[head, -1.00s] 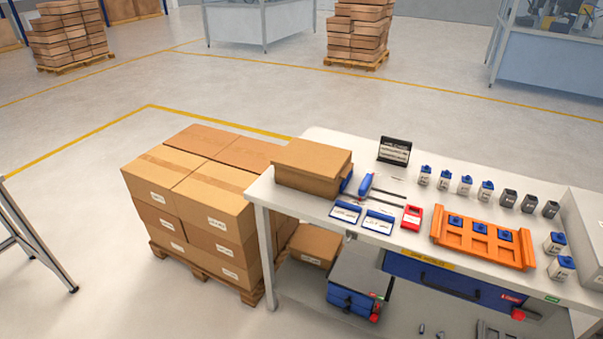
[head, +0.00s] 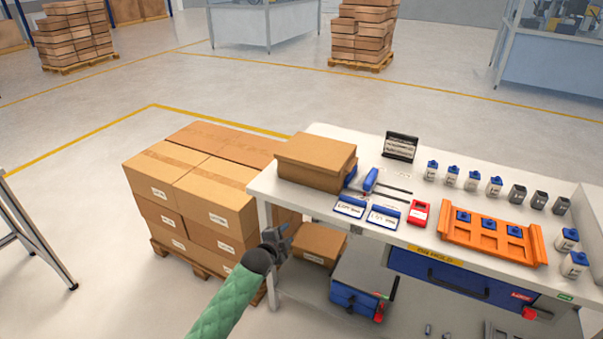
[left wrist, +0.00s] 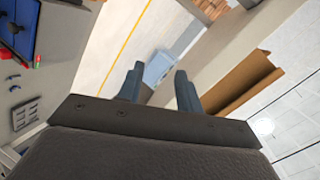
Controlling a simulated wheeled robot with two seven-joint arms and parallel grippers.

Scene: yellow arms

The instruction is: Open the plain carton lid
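The plain carton (head: 312,172) is a brown box on the left end of the white table, and its lid (head: 316,151) lies closed on top. My left gripper (head: 278,238) is in front of the table's left corner, below the tabletop level in the picture and apart from the carton. In the left wrist view its two fingers (left wrist: 158,85) stand apart with nothing between them. A brown box part, seemingly the carton (left wrist: 238,88), shows right of the fingers. My right gripper is in neither view.
Screwdriver-like tools (head: 371,180), blue-edged cards (head: 350,207), a red device (head: 419,213) and a black sign (head: 400,146) are right of the carton. An orange tray (head: 488,236) is farther right. Stacked boxes (head: 215,205) stand on a pallet left of the table (head: 265,186).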

